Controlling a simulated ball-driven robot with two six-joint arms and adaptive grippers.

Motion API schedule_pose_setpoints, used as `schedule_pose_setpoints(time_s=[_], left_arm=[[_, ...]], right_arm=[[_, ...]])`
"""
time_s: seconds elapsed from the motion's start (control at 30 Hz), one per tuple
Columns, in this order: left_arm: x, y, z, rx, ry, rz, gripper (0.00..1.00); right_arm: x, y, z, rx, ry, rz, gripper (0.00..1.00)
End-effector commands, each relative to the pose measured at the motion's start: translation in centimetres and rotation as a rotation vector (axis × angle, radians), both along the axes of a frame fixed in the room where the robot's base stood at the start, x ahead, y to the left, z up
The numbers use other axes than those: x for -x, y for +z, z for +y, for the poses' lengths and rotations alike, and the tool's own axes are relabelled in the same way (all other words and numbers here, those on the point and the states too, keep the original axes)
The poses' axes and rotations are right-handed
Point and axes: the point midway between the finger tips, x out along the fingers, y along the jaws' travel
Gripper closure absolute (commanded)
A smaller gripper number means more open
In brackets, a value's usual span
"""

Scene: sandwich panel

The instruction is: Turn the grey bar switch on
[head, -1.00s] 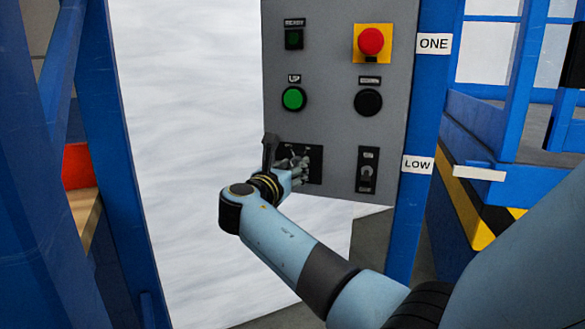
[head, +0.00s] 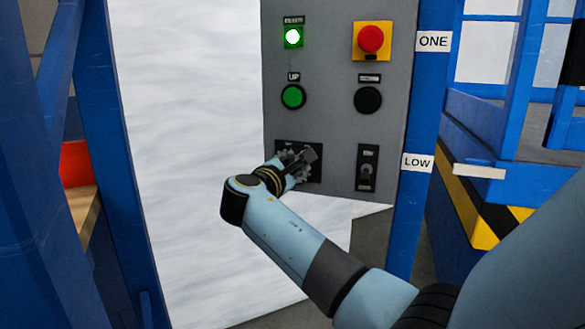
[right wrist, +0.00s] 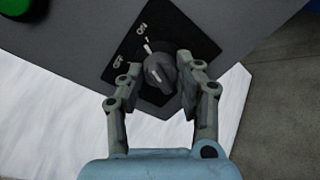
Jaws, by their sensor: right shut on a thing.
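The grey bar switch (right wrist: 160,72) is a dark round knob with a raised grip on a black plate (right wrist: 128,48). In the right wrist view it sits between the fingers of my right gripper (right wrist: 157,88), which is shut on it. A white pointer line at its edge points close to the "ON" label; "OFF" stands on the other side. In the head view my right gripper (head: 294,165) covers the switch, and only parts of its black plate (head: 317,174) show. My left gripper is not in view.
The grey panel (head: 335,120) also carries a lit ready lamp (head: 292,37), a green button (head: 293,97), a red mushroom button (head: 370,39), a black button (head: 368,101) and a toggle switch (head: 366,172). A blue post (head: 408,215) borders the panel on the right.

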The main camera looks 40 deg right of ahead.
Motion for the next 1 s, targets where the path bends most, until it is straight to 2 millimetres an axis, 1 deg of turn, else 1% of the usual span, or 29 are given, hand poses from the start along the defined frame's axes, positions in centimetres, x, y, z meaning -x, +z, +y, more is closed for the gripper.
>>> schedule_pose_setpoints(time_s=[0.13, 0.33, 0.83, 0.87, 1.0], left_arm=[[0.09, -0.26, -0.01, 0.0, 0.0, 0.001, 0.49], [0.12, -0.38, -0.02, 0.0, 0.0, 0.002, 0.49], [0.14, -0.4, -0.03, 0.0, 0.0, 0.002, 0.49], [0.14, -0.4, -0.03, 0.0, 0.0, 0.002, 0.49], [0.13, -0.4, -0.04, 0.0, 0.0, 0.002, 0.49]], right_arm=[[0.05, -0.16, 0.01, -0.035, 0.0, -0.062, 0.98], [0.05, -0.13, 0.01, -0.06, 0.0, -0.111, 0.98], [0.06, -0.11, 0.0, -0.07, -0.001, -0.129, 0.98], [0.06, -0.11, 0.0, -0.07, -0.001, -0.129, 0.64], [0.06, -0.1, 0.0, -0.068, 0.0, -0.128, 0.46]])
